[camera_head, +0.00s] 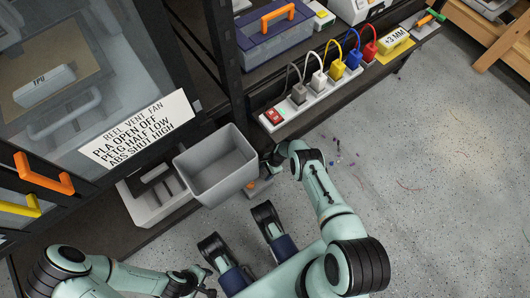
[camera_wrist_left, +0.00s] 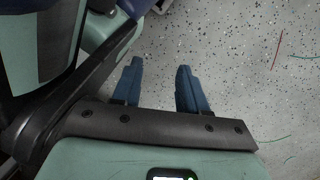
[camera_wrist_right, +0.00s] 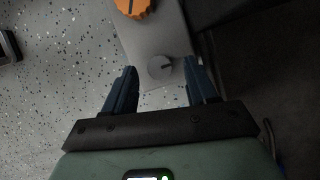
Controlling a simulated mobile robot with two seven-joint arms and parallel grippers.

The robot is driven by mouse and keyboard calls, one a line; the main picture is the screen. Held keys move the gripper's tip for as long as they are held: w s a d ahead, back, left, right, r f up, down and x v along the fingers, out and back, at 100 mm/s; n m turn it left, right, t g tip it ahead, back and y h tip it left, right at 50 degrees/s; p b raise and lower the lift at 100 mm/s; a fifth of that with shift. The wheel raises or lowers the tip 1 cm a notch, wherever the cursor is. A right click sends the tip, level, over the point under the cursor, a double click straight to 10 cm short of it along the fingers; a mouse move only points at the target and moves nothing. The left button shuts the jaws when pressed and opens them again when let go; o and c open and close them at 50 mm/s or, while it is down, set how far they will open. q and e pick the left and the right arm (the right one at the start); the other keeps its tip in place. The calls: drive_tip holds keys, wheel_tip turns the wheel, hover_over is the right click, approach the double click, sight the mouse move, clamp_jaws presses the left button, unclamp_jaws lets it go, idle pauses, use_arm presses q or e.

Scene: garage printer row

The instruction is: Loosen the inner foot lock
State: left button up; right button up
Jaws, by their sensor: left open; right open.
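A grey metal plate (camera_wrist_right: 150,38) carries an orange knob (camera_wrist_right: 133,6) and a smaller grey round knob (camera_wrist_right: 160,68) with a dark line across it. Which is the inner foot lock, I cannot tell. My right gripper (camera_wrist_right: 161,72) is open, with its fingertips on either side of the grey knob in the right wrist view; contact cannot be told. In the head view, the orange knob (camera_head: 250,185) shows low beside the grey bin, and my right gripper (camera_head: 268,162) is partly hidden by its own wrist. My left gripper (camera_head: 205,284) is open and empty over bare floor (camera_wrist_left: 225,60).
A grey open bin (camera_head: 243,170) stands close left of my right gripper. A power strip (camera_head: 325,98) with coloured plugs lies behind it. A dark rack post and a labelled printer cabinet (camera_head: 100,80) stand at left. Speckled floor at right is mostly clear.

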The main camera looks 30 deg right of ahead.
use_arm(q)
drive_tip(key=w+r+t+p, duration=0.2)
drive_tip(key=w+r, duration=0.1)
drive_tip(key=w, duration=0.2)
drive_tip(key=shift+w+d+r, duration=0.25)
drive_tip(key=shift+w+d, duration=0.1)
drive_tip(key=shift+w, duration=0.05)
use_arm(e)
drive_tip(key=v, duration=0.6)
drive_tip(key=shift+r, duration=0.15)
drive_tip(key=shift+d, duration=0.1)
